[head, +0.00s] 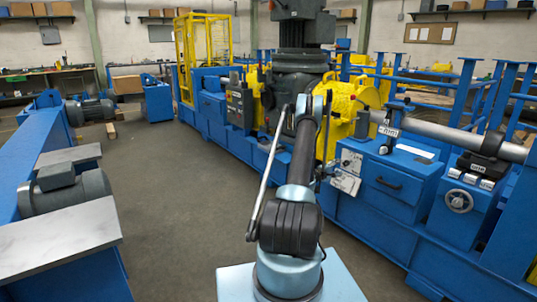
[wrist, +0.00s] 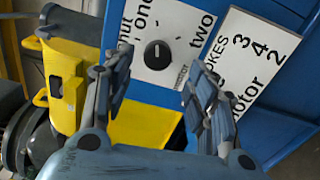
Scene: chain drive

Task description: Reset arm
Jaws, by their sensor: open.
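In the wrist view my gripper (wrist: 155,88) is open, its two blue-grey fingers spread wide with nothing held between them. Beyond and between the fingertips is a white panel (wrist: 190,28) with a black round knob (wrist: 158,54) and the words "one" and "two" around it. The fingers appear apart from the knob; the exact gap cannot be told. In the head view my arm (head: 303,150) rises from its light blue base and bends over near the blue machine (head: 375,200). The gripper is small and hard to make out there, near the white panels (head: 347,172).
A second white panel (wrist: 262,62) with large lettering lies right of the knob panel. A yellow housing (wrist: 66,85) is at the left of the wrist view. In the head view a grey-topped blue bench (head: 60,240) stands at left, with clear floor (head: 170,190) between it and the machine.

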